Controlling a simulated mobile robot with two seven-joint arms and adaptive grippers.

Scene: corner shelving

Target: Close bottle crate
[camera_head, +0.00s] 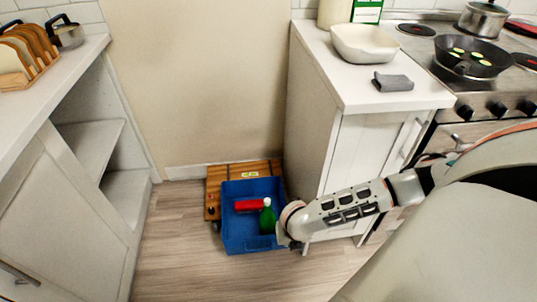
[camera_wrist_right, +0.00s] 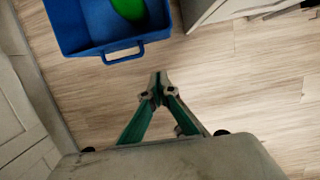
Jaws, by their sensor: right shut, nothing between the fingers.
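The blue bottle crate (camera_head: 236,243) is low at the foot of the wall, open at the top. It holds a green bottle (camera_head: 267,217) with a pale cap and a red item (camera_head: 249,206). A wooden panel (camera_head: 213,190) with a yellow label is behind and left of the crate; how they join is unclear. My right gripper (camera_head: 289,243) is by the crate's right front corner. In the wrist view my right gripper (camera_wrist_right: 157,78) is shut and empty, apart from the crate's front wall (camera_wrist_right: 75,43) and its blue handle (camera_wrist_right: 123,53). My left gripper is not in view.
A white cabinet (camera_head: 311,130) stands right of the crate, with a stove (camera_head: 468,99) beyond it. White shelving (camera_head: 92,150) stands on the left. The wooden floor (camera_head: 180,240) in front and left of the crate is clear.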

